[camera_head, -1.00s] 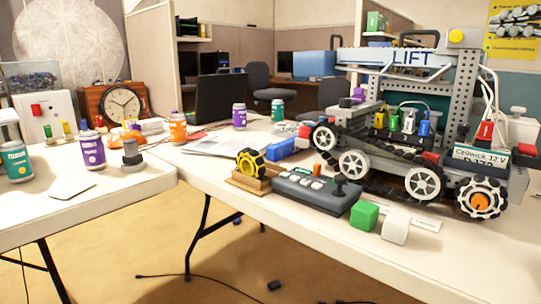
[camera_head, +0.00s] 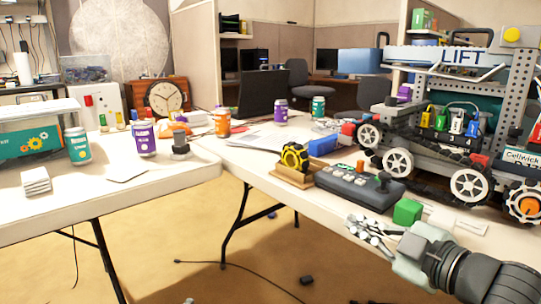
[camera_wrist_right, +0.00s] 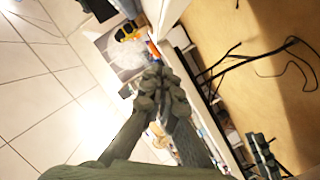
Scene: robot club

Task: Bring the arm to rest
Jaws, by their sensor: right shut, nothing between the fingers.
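My right gripper (camera_head: 366,231) reaches in from the lower right of the head view, past the front edge of the right table (camera_head: 290,203). Its fingers are shut with nothing between them. It is just in front of the green cube (camera_head: 407,211) and apart from it as far as I can tell. In the right wrist view the shut fingers (camera_wrist_right: 163,92) meet in the middle of the picture, with nothing held. My left gripper is not in view.
The right table bears a grey controller (camera_head: 355,187), a tape measure (camera_head: 295,157) and a large wheeled robot model (camera_head: 450,150). The left table (camera_head: 130,191) holds several cans and white pads (camera_head: 36,180). Cables lie on the floor.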

